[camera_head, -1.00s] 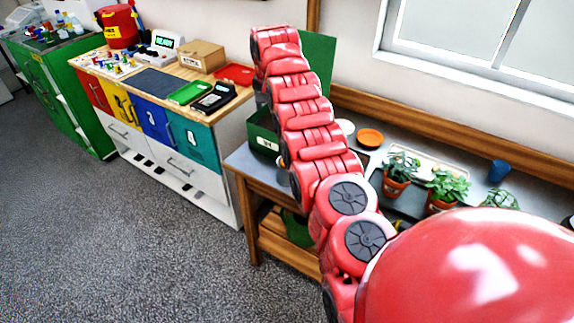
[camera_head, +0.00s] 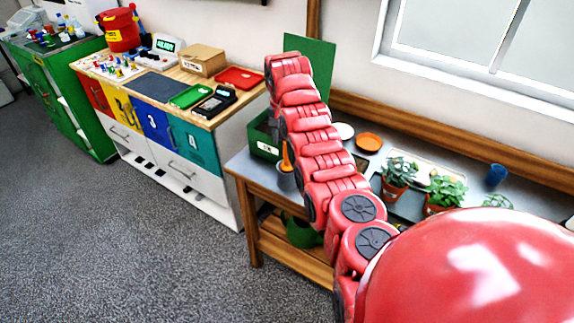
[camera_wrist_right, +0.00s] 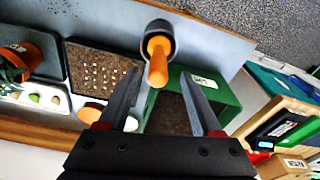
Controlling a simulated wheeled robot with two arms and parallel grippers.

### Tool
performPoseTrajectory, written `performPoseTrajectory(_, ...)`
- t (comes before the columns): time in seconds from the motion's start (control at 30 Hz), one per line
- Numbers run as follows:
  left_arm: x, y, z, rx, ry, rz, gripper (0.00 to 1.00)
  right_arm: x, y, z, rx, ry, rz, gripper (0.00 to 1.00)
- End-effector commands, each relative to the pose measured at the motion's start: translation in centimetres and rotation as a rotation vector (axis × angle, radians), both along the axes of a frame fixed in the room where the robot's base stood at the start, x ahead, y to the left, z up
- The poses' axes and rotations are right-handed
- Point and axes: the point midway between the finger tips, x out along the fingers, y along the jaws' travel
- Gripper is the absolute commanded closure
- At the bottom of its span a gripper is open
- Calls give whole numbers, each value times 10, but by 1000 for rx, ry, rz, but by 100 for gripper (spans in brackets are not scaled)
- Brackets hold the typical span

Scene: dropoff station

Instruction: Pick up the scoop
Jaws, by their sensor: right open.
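The scoop shows as an orange handle (camera_wrist_right: 158,62) standing up out of a dark grey cup (camera_wrist_right: 158,27); its lower part is hidden in the cup. In the head view the orange handle (camera_head: 286,158) and the grey cup (camera_head: 286,181) are on the bench's left end, just left of my right arm. My right gripper (camera_wrist_right: 161,77) is open and empty, its fingertips on either side of the handle's near end in the wrist view. I cannot tell whether they touch it. In the head view my right arm hides this gripper. My left gripper is not in view.
A green bin (camera_head: 262,150) with brown soil stands close to the cup. A dark seed tray (camera_wrist_right: 103,70), an orange saucer (camera_head: 368,142) and potted plants (camera_head: 397,170) share the grey bench. A cabinet with coloured drawers (camera_head: 153,122) stands left. Floor is clear at left.

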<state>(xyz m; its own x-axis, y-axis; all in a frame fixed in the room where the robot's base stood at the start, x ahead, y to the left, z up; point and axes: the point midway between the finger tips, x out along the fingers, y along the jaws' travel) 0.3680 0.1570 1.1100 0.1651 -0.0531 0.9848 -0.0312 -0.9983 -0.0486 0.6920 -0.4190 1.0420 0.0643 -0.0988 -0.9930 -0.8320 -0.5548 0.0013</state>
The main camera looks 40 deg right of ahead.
Motion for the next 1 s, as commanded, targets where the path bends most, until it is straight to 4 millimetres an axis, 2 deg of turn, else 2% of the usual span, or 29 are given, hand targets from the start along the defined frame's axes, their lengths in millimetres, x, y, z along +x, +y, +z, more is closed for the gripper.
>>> performPoseTrajectory(0.27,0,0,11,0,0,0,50,1,-3,-15,-2,-1,-1,34)
performPoseTrajectory(0.47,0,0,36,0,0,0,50,-2,-5,-42,3,6,0,34)
performPoseTrajectory(0.5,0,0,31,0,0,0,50,0,-5,-48,1,4,2,34)
performPoseTrajectory(0.7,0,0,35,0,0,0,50,1,-8,-63,-3,1,1,34)
performPoseTrajectory(0.93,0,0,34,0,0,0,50,2,-8,-65,-3,-3,1,34)
performPoseTrajectory(1.0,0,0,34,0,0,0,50,2,-8,-65,-3,-3,1,46)
